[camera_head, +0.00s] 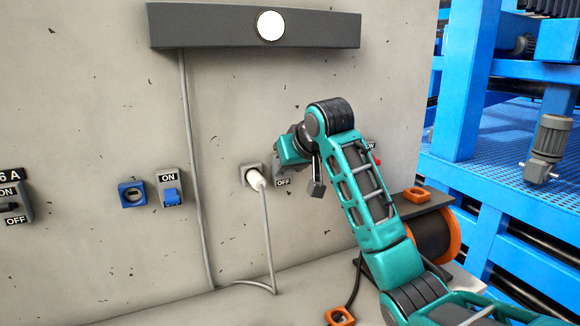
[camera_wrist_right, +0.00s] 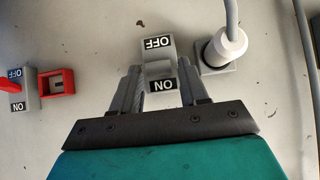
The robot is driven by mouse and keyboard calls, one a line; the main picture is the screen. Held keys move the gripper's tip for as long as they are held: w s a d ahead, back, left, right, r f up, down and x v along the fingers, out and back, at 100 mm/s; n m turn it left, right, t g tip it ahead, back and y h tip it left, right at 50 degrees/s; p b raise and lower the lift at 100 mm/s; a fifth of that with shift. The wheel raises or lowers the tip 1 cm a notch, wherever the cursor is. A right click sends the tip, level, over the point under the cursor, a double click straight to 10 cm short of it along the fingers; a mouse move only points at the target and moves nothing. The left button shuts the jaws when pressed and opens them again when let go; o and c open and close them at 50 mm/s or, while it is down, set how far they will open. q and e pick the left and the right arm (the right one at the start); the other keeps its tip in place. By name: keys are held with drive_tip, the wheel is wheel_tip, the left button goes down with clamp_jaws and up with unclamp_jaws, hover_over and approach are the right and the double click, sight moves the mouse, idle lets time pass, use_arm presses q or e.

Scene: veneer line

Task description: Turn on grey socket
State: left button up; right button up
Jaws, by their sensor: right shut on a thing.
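The grey socket (camera_head: 247,171) is on the wall with a white plug (camera_head: 256,181) in it; both also show at the upper right of the right wrist view, the socket (camera_wrist_right: 217,70) and the plug (camera_wrist_right: 226,46). Beside it is a grey switch (camera_wrist_right: 157,53) with OFF and ON labels, upside down in that view. In the head view, my right gripper (camera_head: 300,172) covers most of this switch, leaving the OFF label visible. In the right wrist view, its fingers (camera_wrist_right: 161,92) are on either side of the switch's lever part, shut on it. My left gripper is not in view.
A blue socket (camera_head: 132,194) and its switch (camera_head: 170,188) are to the left. A red socket (camera_wrist_right: 57,83) is on the other side of the grey switch. A cable reel (camera_head: 432,235) stands at right. The plug's cord hangs to the ledge.

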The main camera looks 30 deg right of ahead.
idle(0.3)
drive_tip(key=o, duration=1)
drive_tip(key=shift+c, duration=0.2)
drive_tip(key=v, duration=1.2)
drive_tip(key=shift+s+r, duration=0.25)
drive_tip(key=shift+s, duration=0.05)
